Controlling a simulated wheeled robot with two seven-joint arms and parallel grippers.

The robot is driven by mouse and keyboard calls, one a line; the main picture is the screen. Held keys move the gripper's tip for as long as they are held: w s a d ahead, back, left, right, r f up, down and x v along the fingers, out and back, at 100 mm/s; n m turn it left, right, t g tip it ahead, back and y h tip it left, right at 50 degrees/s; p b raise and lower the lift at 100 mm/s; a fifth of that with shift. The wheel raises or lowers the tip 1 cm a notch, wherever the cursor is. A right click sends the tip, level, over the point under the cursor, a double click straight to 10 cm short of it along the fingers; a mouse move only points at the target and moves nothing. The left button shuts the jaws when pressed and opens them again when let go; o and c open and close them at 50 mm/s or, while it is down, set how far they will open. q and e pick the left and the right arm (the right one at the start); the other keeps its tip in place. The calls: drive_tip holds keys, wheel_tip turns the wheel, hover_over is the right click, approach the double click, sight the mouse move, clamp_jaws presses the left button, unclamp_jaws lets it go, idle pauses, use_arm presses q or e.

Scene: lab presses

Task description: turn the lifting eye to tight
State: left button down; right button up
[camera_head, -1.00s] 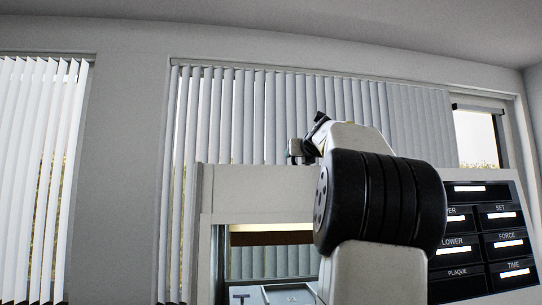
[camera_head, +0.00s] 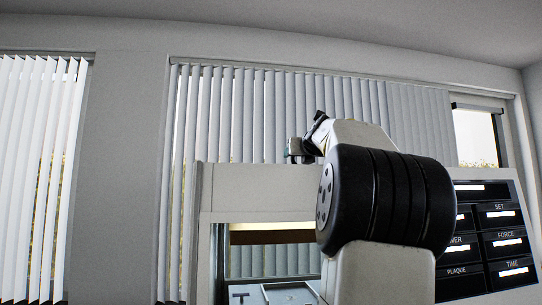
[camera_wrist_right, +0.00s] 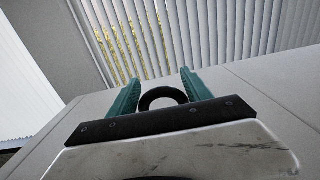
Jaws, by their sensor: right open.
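The lifting eye (camera_wrist_right: 162,91) is a black ring standing on top of the pale press housing in the right wrist view. Its lower part is hidden behind the dark palm of my right gripper (camera_wrist_right: 160,77). The two green fingers are apart, one on each side of the ring. Small gaps show between ring and fingers, so they do not appear to clamp it. In the head view, my right gripper (camera_head: 296,150) is small at the top edge of the press (camera_head: 260,188). The eye cannot be made out there. My left gripper is not in view.
A control panel (camera_head: 487,235) with labelled buttons is on the press's right side, partly covered by my right arm. Below the top beam is an opening (camera_head: 270,262). Window blinds (camera_head: 270,110) hang behind. The housing top (camera_wrist_right: 285,85) beside the gripper is clear.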

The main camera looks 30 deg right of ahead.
drive_tip(key=v, duration=0.7)
idle(0.4)
